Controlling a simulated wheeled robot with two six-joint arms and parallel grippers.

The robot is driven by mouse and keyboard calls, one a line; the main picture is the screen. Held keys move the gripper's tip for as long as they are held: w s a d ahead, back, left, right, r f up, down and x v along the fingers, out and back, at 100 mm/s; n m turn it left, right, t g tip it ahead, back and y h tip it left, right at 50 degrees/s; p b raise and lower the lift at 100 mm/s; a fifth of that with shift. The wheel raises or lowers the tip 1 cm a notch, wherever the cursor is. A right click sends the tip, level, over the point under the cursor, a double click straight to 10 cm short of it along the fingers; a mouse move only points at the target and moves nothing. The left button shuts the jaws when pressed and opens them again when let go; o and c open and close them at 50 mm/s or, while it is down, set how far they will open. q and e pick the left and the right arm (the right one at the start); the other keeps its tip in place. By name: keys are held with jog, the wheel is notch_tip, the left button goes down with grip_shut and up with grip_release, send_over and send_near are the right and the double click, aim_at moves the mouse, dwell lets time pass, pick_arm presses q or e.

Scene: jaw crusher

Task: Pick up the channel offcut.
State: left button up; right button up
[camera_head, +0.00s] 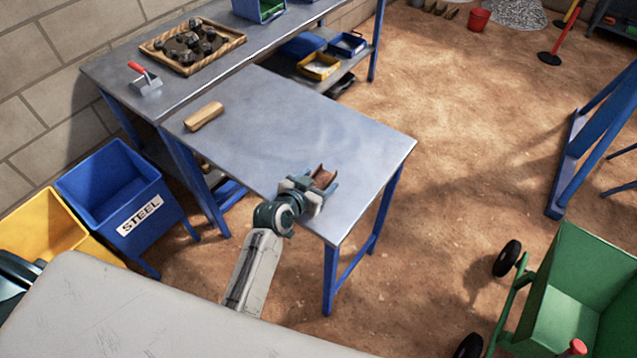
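The channel offcut, a small rusty-brown U-shaped piece (324,177), is near the front right part of the grey metal tabletop (270,135). My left gripper (319,182) reaches over the table's front edge and is right at the offcut, with its fingers on either side of it. I cannot tell whether the fingers touch or grip the offcut, or whether it rests on the table. The gripper partly hides its near side. My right gripper is not in view.
A wooden block (204,117) lies at the table's left. A back bench holds a tray of dark lumps (193,46) and a red-handled scoop (145,80). A blue STEEL bin (128,200) and yellow bin (40,222) stand left, a green cart (580,290) right. The table's middle is clear.

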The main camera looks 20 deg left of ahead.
pick_arm(q)
jog(key=c, duration=1.1)
jog(key=shift+r, duration=0.15)
jog(key=shift+r, duration=0.2)
notch_tip(320, 180, up, 3)
jog(key=shift+r+b, duration=0.1)
jog(key=shift+b, duration=0.5)
jog(key=s+a+b, duration=0.2)
jog(key=s+b, duration=0.1)
jog(key=s, duration=1.2)
notch_tip(320, 180, up, 10)
jog(key=n+y, duration=0.3)
send_over(318, 187)
jog(key=s+a, duration=0.3)
jog(key=a, duration=0.1)
jog(key=shift+w+r, duration=0.1)
jog(key=shift+w, duration=0.1)
